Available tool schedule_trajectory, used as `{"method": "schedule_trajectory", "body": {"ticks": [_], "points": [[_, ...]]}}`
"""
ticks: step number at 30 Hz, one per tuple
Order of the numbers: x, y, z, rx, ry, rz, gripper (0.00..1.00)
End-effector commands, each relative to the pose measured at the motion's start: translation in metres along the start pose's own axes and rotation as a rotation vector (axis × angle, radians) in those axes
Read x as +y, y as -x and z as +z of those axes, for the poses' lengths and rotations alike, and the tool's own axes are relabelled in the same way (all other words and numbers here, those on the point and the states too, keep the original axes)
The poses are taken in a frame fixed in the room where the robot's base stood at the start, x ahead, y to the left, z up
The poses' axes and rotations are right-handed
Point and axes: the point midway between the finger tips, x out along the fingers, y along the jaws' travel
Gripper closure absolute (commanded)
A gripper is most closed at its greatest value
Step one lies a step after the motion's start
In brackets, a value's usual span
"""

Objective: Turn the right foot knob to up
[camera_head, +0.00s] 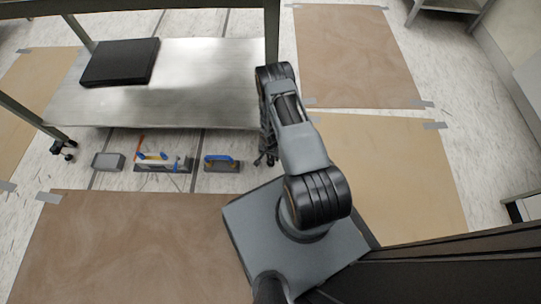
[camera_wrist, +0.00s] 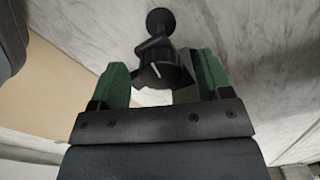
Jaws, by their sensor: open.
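A black foot knob (camera_wrist: 156,50) with a white pointer line shows in the wrist view, with a round black end above it. The pointer slants from upper left to lower right. My gripper (camera_wrist: 163,66) is open, with one green finger on the left of the knob and one on the right. A gap shows on the left; I cannot tell whether the right finger touches it. In the head view my arm reaches the right end of the steel table (camera_head: 200,75) and hides most of the foot there.
A black flat case (camera_head: 120,62) lies on the table's lower shelf. A grey block (camera_head: 108,162), a toolset (camera_head: 164,162) and a blue-handled float (camera_head: 222,163) lie on the floor in front. Taped brown sheets (camera_head: 130,240) cover the floor around.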

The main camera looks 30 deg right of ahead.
Motion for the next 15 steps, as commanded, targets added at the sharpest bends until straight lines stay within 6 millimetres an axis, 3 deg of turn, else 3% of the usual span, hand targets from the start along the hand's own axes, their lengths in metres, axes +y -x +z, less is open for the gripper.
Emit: {"method": "schedule_trajectory", "body": {"ticks": [8,15], "points": [[0.0,-0.0006,0.0,0.0,0.0,0.0,0.29],[-0.0001,-0.0006,0.0,0.0,0.0,0.0,0.51]]}}
